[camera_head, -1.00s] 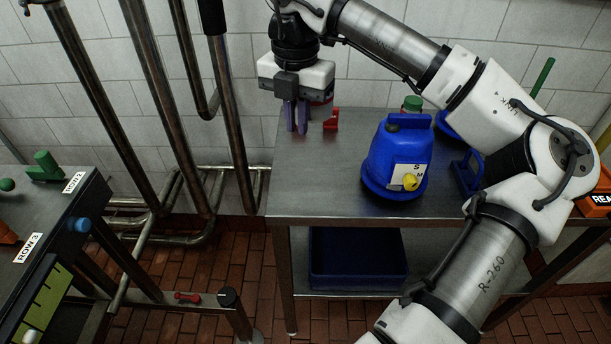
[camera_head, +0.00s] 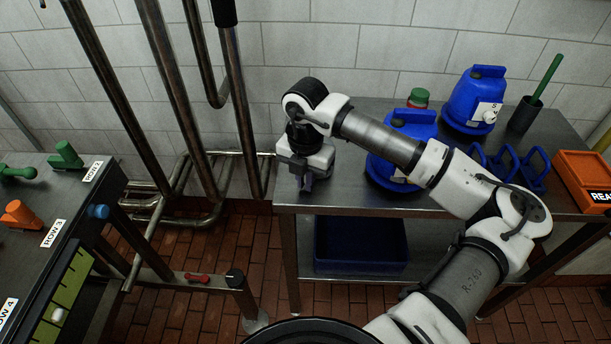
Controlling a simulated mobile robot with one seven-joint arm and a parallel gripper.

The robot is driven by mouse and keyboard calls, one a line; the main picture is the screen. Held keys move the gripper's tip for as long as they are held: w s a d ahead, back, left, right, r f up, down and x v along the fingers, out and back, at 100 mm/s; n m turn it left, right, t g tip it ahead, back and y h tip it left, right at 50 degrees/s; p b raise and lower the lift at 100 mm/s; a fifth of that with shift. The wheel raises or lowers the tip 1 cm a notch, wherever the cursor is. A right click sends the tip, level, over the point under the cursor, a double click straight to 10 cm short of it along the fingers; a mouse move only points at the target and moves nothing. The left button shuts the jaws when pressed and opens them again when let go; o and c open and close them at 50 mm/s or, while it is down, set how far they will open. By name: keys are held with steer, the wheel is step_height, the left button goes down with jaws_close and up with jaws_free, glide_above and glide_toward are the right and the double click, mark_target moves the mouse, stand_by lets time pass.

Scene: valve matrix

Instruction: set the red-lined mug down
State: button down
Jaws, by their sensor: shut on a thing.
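My gripper (camera_head: 305,183) points down at the front left corner of the steel table (camera_head: 350,196). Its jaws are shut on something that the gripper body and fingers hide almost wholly. I take it to be the red-lined mug, since a red-handled grey mug showed at the jaws earlier and no such mug stands on the visible tabletop. I cannot tell whether it touches the table.
A blue jug-like container (camera_head: 410,125) stands close right of my gripper, partly behind my arm. A second one (camera_head: 473,100), a dark pot (camera_head: 525,116), blue racks (camera_head: 520,168) and an orange bin (camera_head: 588,180) stand farther right. Pipes (camera_head: 170,95) rise at left.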

steer(key=shift+f+b, duration=0.3)
steer(key=shift+b, duration=0.05)
steer(key=c, duration=1.5)
jaws_free()
steer(key=shift+r, duration=0.1)
steer(key=shift+r+p, duration=0.3)
steer(key=shift+p, duration=0.15)
steer(key=shift+w+r+b, duration=0.1)
steer(key=shift+r+b, duration=0.3)
steer(key=shift+b, duration=0.05)
step_height(320, 180, up, 11)
steer(key=b, duration=0.2)
steer(key=shift+b, duration=0.3)
